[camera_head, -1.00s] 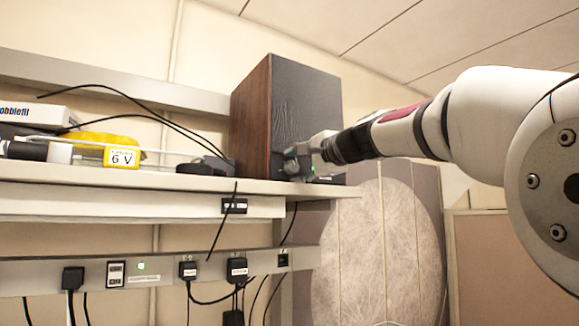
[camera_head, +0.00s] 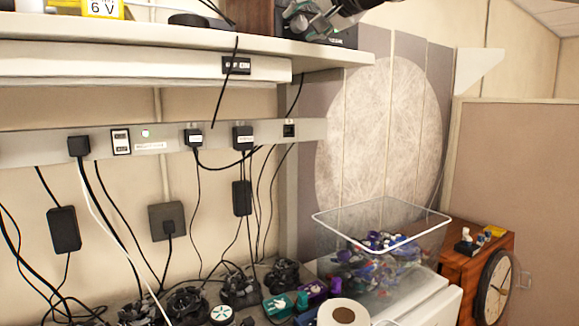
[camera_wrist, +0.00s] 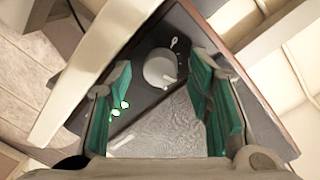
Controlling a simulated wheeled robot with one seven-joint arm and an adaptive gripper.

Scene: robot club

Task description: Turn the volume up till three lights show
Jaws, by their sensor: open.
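The speaker (camera_wrist: 165,120) has a dark front and a wooden side. It stands on the shelf and is mostly cut off at the top of the head view (camera_head: 262,17). In the wrist view a round grey volume knob (camera_wrist: 160,68) with a small pointer shows on its front. My gripper (camera_head: 308,18) is at the speaker's lower front. Its green-padded fingers are open, one on each side of the knob, with gaps visible. Two lit green-white lights (camera_wrist: 120,108) show beside the left finger, which may hide part of the row.
The shelf edge (camera_head: 190,57) runs below the speaker. Cables hang from a power strip (camera_head: 60,147) on the wall.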

